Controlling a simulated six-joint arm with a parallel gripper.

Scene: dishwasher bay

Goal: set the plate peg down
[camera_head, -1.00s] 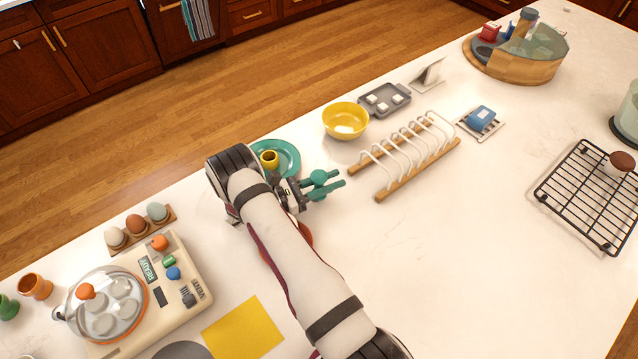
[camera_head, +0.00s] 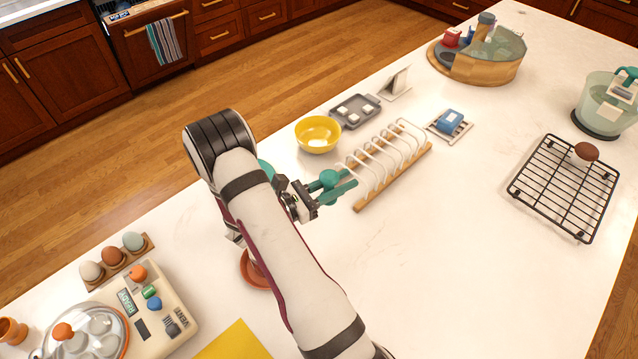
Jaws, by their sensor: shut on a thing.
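My gripper (camera_head: 345,183) has slim teal fingers and is shut on the plate peg (camera_head: 328,180), a teal piece with a rounded head showing at the fingers. The exact outline of the peg is hard to separate from the like-coloured fingers. The gripper is in the middle of the head view, just left of the near end of the white-wire rack (camera_head: 392,178) with wooden rails. The fingertips overlap that rack end in the picture; I cannot tell whether they touch it or how high the peg is. A teal plate (camera_head: 265,170) is mostly hidden behind my arm.
A yellow bowl (camera_head: 318,135) and grey tray (camera_head: 356,111) stand behind the rack. A blue block on a small slatted stand (camera_head: 450,122) is to its right. A black wire rack (camera_head: 565,187) lies far right. The counter between them and in front is clear.

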